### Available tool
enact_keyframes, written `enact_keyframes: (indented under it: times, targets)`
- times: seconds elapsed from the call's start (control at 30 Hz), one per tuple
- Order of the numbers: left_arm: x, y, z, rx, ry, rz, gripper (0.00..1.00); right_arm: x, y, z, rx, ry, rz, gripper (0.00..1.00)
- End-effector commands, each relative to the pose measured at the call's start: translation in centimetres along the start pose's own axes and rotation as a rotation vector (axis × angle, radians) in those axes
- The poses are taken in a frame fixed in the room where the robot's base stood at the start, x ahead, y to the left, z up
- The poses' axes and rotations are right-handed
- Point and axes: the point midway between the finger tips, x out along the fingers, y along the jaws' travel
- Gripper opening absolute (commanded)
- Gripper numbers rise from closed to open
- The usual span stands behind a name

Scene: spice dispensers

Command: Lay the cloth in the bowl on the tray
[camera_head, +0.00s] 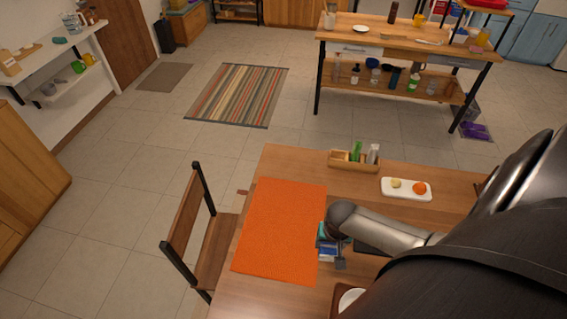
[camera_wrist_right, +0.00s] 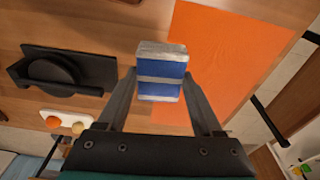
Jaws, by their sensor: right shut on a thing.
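A folded blue cloth with pale grey bands (camera_wrist_right: 161,70) is between the fingers of my right gripper (camera_wrist_right: 160,90) in the right wrist view. A white bowl (camera_head: 349,298) sits on a brown tray (camera_head: 335,299) at the bottom of the head view, both largely hidden by my arm. My left gripper is not in view.
The orange mat (camera_head: 280,230) lies bare on the wooden table. A white plate with fruit (camera_head: 406,195) and a wooden caddy with bottles (camera_head: 354,163) stand farther back. A black stand (camera_wrist_right: 65,70) is beside my gripper. A chair (camera_head: 190,230) stands at the left edge.

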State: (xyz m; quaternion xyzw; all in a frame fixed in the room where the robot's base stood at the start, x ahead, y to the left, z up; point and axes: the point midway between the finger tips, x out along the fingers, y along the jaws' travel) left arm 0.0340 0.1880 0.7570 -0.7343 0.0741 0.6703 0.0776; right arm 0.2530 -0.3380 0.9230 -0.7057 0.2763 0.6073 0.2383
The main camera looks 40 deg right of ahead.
Motion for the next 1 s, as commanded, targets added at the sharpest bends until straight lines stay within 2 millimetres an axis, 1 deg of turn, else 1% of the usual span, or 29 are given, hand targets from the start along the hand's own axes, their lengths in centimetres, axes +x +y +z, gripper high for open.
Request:
enact_keyframes:
  times: [0.03, 0.3, 0.7, 0.9, 1.0]
  targets:
    - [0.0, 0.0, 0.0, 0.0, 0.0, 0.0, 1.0, -0.2, 0.6, 0.8, -0.002, -0.002, 0.002, 0.23]
    - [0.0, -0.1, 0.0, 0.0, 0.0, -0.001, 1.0, -1.0, 3.5, 4.8, -0.001, -0.003, 0.003, 0.23]
    - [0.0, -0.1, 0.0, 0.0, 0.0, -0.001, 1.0, -0.5, 8.0, 11.2, 0.002, -0.003, 0.002, 0.23]
    - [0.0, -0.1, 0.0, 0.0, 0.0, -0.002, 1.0, 0.0, 9.6, 13.6, 0.002, -0.001, 0.001, 0.23]
    - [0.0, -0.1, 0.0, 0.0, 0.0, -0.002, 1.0, 0.1, 10.1, 14.2, 0.0, 0.0, 0.001, 0.23]
